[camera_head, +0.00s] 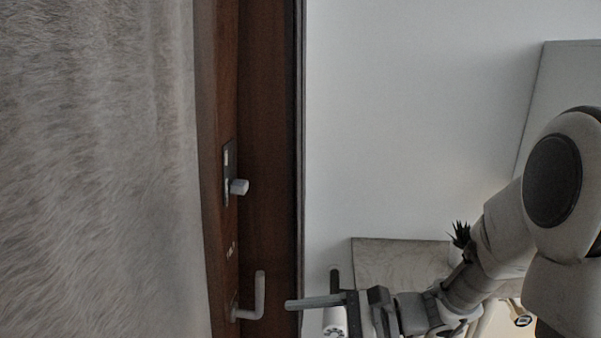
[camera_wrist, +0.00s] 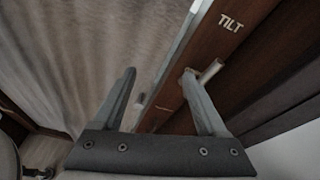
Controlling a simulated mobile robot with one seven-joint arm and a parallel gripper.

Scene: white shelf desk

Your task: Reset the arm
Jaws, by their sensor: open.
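My gripper (camera_head: 312,288) is at the lower middle of the head view, at the end of my arm reaching in from the right. Its fingers are spread apart, and one points left toward the door handle (camera_head: 259,297). In the wrist view my gripper (camera_wrist: 158,75) shows both fingers apart with nothing held between them. The handle (camera_wrist: 211,71) appears beside the right fingertip there. I cannot tell whether they touch. In the head view a gap shows between finger and handle.
A dark brown wooden door (camera_head: 262,110) carries a lock with a pale knob (camera_head: 239,187). A grey furry-looking surface (camera_head: 95,170) fills the left. A pale wall (camera_head: 410,120) is bare. A dark spiky plant (camera_head: 461,234) stands by a grey panel (camera_head: 390,262) near my arm.

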